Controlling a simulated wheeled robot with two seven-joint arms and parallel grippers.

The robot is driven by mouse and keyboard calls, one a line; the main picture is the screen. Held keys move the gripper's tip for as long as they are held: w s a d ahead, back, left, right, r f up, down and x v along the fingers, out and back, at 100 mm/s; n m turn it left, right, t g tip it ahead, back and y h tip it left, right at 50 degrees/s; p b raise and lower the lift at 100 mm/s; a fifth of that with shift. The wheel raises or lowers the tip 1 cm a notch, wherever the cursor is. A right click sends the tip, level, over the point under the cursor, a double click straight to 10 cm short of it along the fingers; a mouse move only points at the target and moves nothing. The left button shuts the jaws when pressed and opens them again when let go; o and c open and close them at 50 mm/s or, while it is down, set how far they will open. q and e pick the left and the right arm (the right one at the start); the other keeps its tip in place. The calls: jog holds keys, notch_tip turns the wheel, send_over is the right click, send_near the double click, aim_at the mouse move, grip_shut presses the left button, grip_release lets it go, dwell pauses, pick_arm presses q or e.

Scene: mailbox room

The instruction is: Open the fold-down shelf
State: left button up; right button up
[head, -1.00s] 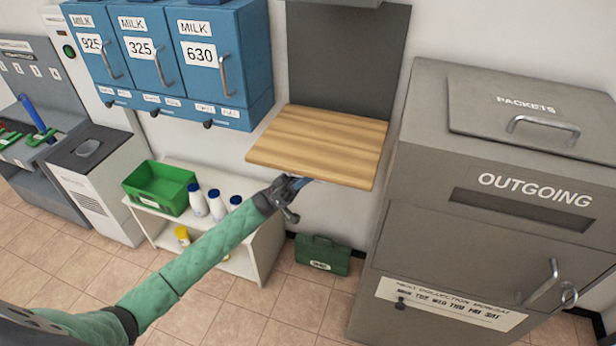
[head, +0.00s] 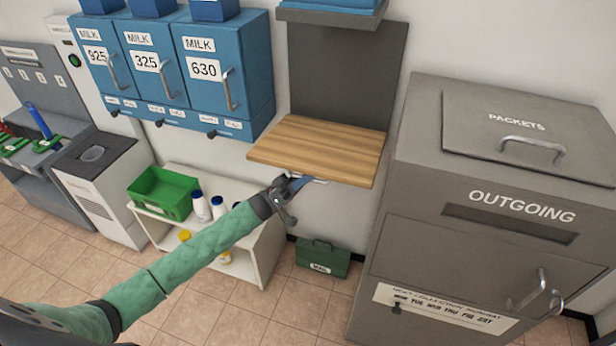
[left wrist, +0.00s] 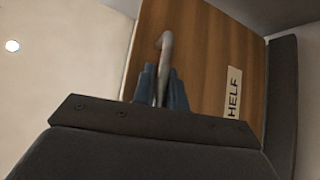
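The fold-down shelf (head: 318,148) is a striped wooden board against a dark grey back panel (head: 345,70). It stands out from the wall, close to level. My left gripper (head: 298,186) is below its front edge at the left. In the left wrist view the shelf's brown face (left wrist: 205,50) carries a label reading "HELF", partly cut off. A grey bar handle (left wrist: 165,60) on that face runs down between the blue fingers of my left gripper (left wrist: 162,88), which sit close on both sides of it. My right gripper is not in view.
A grey OUTGOING box (head: 470,220) stands close at the right. Blue MILK boxes (head: 215,85) hang at the upper left. A low white rack (head: 262,245) with a green crate (head: 160,195) and bottles stands below; a green case (head: 322,258) lies on the floor.

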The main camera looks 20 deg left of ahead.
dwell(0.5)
